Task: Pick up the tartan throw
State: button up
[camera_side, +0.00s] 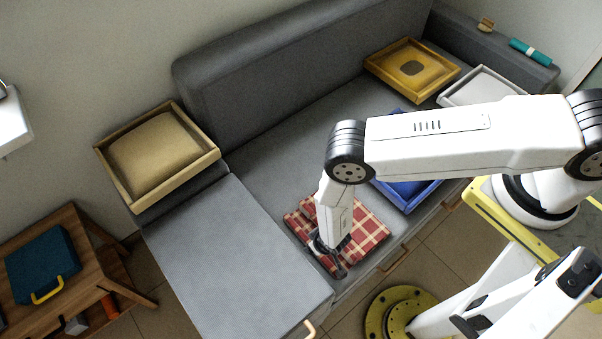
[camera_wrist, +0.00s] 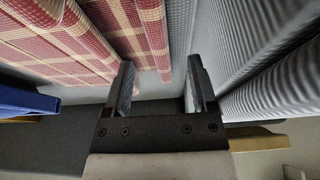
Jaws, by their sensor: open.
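The tartan throw (camera_side: 366,236) is red and cream checked and lies folded on the grey sofa seat, near its front edge. My gripper (camera_side: 328,258) is at the left front side of the throw, pointing down, and hides part of it. In the wrist view the throw (camera_wrist: 75,45) fills the upper left, with its folded edge close to the left finger. My gripper (camera_wrist: 160,88) is open there, with a gap between the fingers. Whether a finger touches the throw cannot be told.
A blue tray (camera_side: 425,196) stands right of the throw, partly behind my arm. A yellow tray (camera_side: 447,75) and a white tray (camera_side: 458,92) sit farther back. A wooden tray with a tan cushion (camera_side: 155,150) rests at left. The grey chaise section (camera_side: 225,255) is clear.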

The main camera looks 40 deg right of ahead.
jog(key=shift+f, duration=0.1)
jog(key=shift+x, duration=2.5)
grip_shut()
jog(key=shift+w, duration=0.1)
